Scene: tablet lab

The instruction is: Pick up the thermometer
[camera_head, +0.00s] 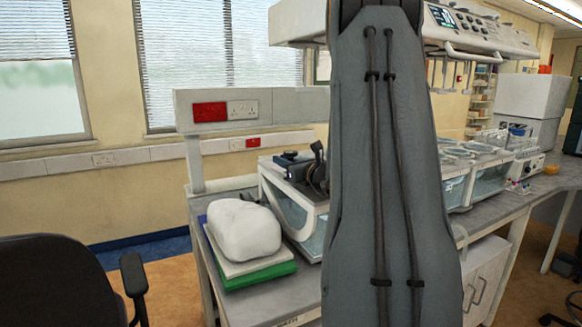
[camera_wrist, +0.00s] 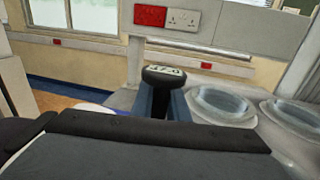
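A dark device with a rounded black head and a pale marked face, likely the thermometer (camera_wrist: 163,74), is in the middle of the wrist view. My gripper (camera_wrist: 161,103) shows there as two blue-grey fingers, one on each side of the device's dark lower part. I cannot tell whether they touch it. In the head view, a small dark item, possibly the same device (camera_head: 290,158), is on top of the left water bath. Dark parts of my gripper (camera_head: 317,170) show just right of it, partly hidden behind my arm.
A water bath (camera_head: 275,192) stands on the bench (camera_head: 270,298). A white lump (camera_head: 242,230) rests on a green-edged stack (camera_head: 258,274) to its left. More baths (camera_head: 489,178) stand to the right. A black chair (camera_head: 55,285) is at front left. Round lids (camera_wrist: 222,104) are at right.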

